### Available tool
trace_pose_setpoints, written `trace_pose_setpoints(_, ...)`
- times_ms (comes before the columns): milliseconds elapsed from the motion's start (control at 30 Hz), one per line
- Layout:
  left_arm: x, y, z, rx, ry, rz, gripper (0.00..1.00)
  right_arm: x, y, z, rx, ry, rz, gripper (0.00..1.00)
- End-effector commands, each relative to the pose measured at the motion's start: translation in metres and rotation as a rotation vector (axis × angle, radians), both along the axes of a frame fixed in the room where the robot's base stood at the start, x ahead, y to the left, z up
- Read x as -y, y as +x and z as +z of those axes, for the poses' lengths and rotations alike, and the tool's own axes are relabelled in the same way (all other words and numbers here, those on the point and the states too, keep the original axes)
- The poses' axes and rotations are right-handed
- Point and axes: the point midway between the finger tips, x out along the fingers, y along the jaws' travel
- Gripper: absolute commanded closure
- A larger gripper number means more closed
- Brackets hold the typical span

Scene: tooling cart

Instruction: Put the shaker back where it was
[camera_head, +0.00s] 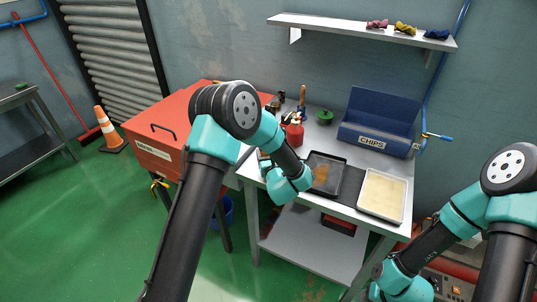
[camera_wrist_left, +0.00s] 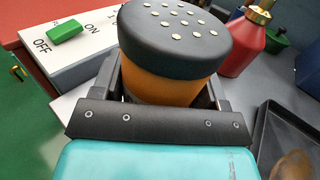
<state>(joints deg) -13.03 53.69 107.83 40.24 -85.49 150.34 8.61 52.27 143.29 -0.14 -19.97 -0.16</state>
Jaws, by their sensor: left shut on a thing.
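The shaker (camera_wrist_left: 175,30) has a black domed cap with pale holes and an orange body. It is in my left gripper (camera_wrist_left: 167,97), whose black fingers close around the body in the left wrist view. The cap faces the camera and the shaker's base is hidden. In the head view my left arm reaches over the front left of the bench, and its wrist hides the gripper and the shaker. My right arm is at the lower right of the head view, its gripper out of sight.
A white ON/OFF panel (camera_wrist_left: 88,58) bears a green block (camera_wrist_left: 66,31). A red oil can (camera_head: 294,134) stands close by. A dark tray (camera_head: 340,160) and cream-filled tray (camera_head: 382,195) lie on the bench. A blue CHIPS bin (camera_head: 376,122) stands at the back.

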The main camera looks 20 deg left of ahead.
Motion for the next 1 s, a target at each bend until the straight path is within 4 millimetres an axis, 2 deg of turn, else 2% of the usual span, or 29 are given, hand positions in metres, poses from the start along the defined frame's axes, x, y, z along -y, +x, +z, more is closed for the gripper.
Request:
trace_pose_setpoints(200, 0.0, 0.0, -0.002, 0.001, 0.0, 0.0, 0.66, 0.0, 0.0, 0.0, 0.0, 0.0, 0.0, 0.57)
trace_pose_setpoints(233, 0.0, 0.0, -0.003, 0.0, 0.001, 0.0, 0.32, 0.0, 0.0, 0.0, 0.0, 0.0, 0.0, 0.57)
trace_pose_setpoints(500, 0.0, 0.0, -0.002, 0.0, 0.0, 0.0, 0.08, 0.0, 0.0, 0.0, 0.0, 0.0, 0.0, 0.57)
trace_pose_setpoints(833, 0.0, 0.0, 0.001, 0.001, 0.0, 0.0, 0.08, 0.0, 0.0, 0.0, 0.0, 0.0, 0.0, 0.57)
trace_pose_setpoints(1000, 0.008, -0.014, 0.0, -0.001, 0.0, -0.001, 0.08, 0.0, 0.0, 0.0, 0.0, 0.0, 0.0, 0.57)
